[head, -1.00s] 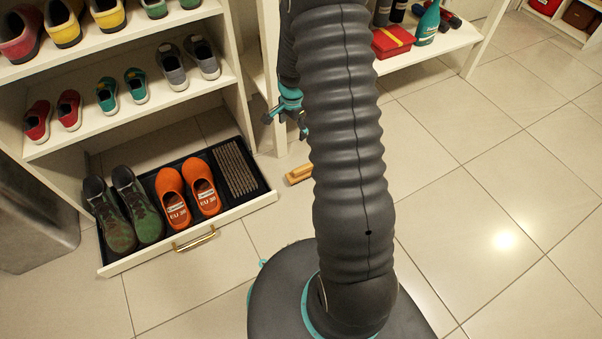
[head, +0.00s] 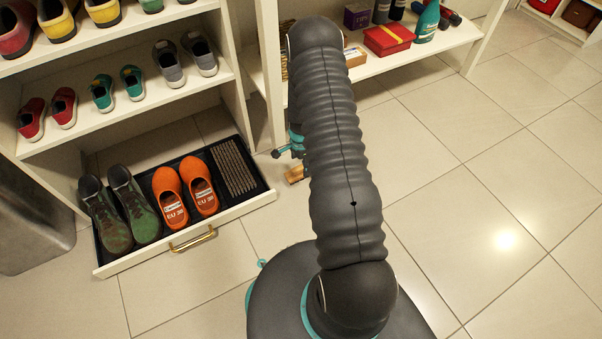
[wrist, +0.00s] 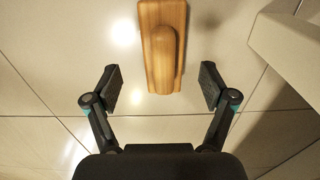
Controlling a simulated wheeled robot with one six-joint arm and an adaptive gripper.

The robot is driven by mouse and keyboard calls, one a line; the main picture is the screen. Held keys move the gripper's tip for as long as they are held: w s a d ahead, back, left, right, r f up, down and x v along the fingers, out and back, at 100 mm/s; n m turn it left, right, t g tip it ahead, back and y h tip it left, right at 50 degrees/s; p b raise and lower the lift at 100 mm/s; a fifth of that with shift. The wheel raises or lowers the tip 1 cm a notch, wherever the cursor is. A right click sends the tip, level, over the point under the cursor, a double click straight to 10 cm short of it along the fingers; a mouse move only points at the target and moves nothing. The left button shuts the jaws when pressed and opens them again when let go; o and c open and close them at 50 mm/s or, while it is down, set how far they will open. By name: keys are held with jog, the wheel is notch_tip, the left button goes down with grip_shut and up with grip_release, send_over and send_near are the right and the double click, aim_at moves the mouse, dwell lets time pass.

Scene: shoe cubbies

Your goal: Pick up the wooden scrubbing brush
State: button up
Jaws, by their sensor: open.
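The wooden scrubbing brush (wrist: 164,45) lies on the tiled floor in the wrist view, its long side running away from me. Its top end is cut off by the frame edge. My gripper (wrist: 161,87) is open, with one finger on each side of the brush's line. The brush's near end reaches about between the fingertips, with clear gaps on both sides. In the head view the brush (head: 295,174) shows only in part beside my arm. My gripper (head: 288,152) is mostly hidden behind my arm there, close to the brush.
An open drawer (head: 185,245) holding green shoes (head: 133,206), orange shoes (head: 184,191) and a ribbed mat (head: 233,168) is left of the brush. A shelf (head: 420,53) with a red box (head: 389,40) and bottles stands behind. The floor at right is clear.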

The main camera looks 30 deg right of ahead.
aim_at(301, 166)
jog(key=shift+w+d+f+b, duration=0.15)
jog(key=shift+f+b, duration=0.1)
jog(key=shift+f, duration=1.25)
jog(key=shift+w+d+f+b, duration=0.1)
jog(key=shift+d+f+b, duration=0.1)
jog(key=shift+f, duration=1.25)
jog(key=c, duration=1.4)
jog(key=shift+r, duration=0.5)
jog(key=shift+c, duration=0.2)
jog(key=r, duration=0.2)
jog(key=r+p, duration=0.1)
jog(key=r, duration=0.1)
jog(key=shift+s+d, duration=0.3)
jog(key=shift+s, duration=0.05)
jog(key=s+d+r, duration=0.6)
jog(key=s+d, duration=0.1)
jog(key=shift+s+d+p, duration=0.15)
jog(key=shift+s+p, duration=0.25)
jog(key=shift+p, duration=0.05)
